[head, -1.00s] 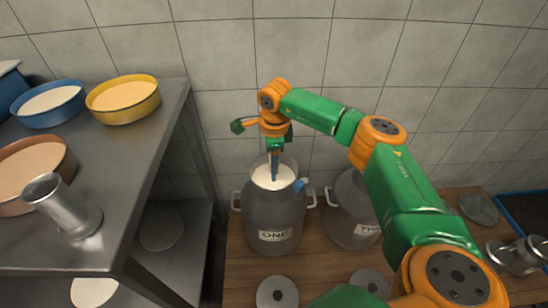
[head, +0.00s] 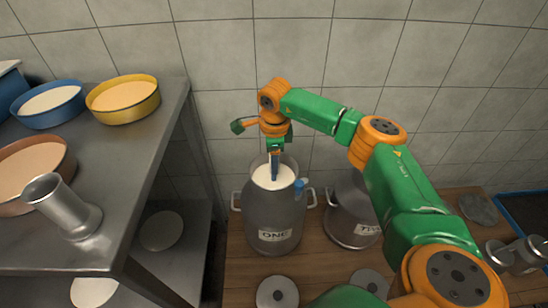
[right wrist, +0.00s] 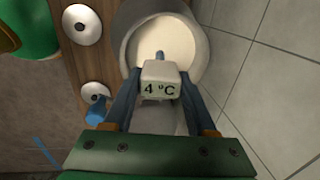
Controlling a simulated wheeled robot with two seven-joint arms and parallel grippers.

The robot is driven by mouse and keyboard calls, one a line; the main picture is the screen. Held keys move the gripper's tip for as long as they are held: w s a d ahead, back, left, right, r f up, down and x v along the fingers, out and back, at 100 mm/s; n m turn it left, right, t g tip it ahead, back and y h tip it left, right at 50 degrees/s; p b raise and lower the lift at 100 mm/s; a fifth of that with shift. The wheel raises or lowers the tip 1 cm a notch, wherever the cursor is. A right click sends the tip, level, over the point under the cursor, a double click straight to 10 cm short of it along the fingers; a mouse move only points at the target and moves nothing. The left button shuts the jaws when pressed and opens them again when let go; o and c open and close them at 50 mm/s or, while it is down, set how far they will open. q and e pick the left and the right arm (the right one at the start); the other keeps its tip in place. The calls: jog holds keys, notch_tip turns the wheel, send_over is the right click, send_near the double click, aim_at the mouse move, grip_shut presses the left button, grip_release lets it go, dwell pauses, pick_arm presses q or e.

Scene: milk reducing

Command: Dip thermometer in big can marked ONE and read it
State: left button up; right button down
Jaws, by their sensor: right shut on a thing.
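The big grey can marked ONE (head: 275,215) stands upright on the wooden surface, its mouth open and filled with white milk (head: 268,177). My right gripper (head: 274,168) is over the mouth, pointing down. In the right wrist view, its two blue fingers are shut on the thermometer (right wrist: 160,80), a pale box whose display reads 4 °C. A short stem shows beyond the box against the milk (right wrist: 175,38); whether its tip is below the surface I cannot tell. The can's rim (right wrist: 122,30) surrounds the milk there. My left gripper is not in view.
A second grey can (head: 349,215), its label partly hidden, stands close on the right. Round lids (head: 277,293) lie in front. A metal table (head: 125,165) at the left holds milk pans (head: 122,112) and a metal vessel (head: 62,208). The tiled wall is close behind.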

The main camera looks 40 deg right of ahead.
notch_tip(320, 180, up, 10)
jog(key=p, duration=0.9)
jog(key=shift+r+p, duration=0.2)
jog(key=shift+p, duration=0.1)
jog(key=shift+f, duration=0.2)
jog(key=shift+r, duration=0.1)
